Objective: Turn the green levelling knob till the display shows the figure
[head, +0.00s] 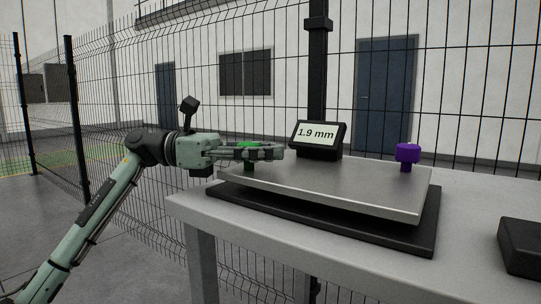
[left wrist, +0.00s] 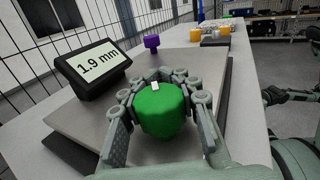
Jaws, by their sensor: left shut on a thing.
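The green levelling knob (left wrist: 162,110) is at the near left corner of a grey levelling plate (head: 330,188). My left gripper (head: 265,152) is shut on it, with a finger on either side of the knob in the left wrist view. In the head view the fingers hide part of the knob (head: 249,165). The display (head: 318,135) stands behind the plate and reads 1.9 mm; it also shows in the left wrist view (left wrist: 97,66). My right gripper does not show clearly in either view.
A purple knob (head: 407,154) stands at the plate's far right. The plate sits over a black base (head: 300,222) on a grey table (head: 470,195). A dark block (head: 520,245) lies at the right. A mesh fence (head: 450,80) stands behind.

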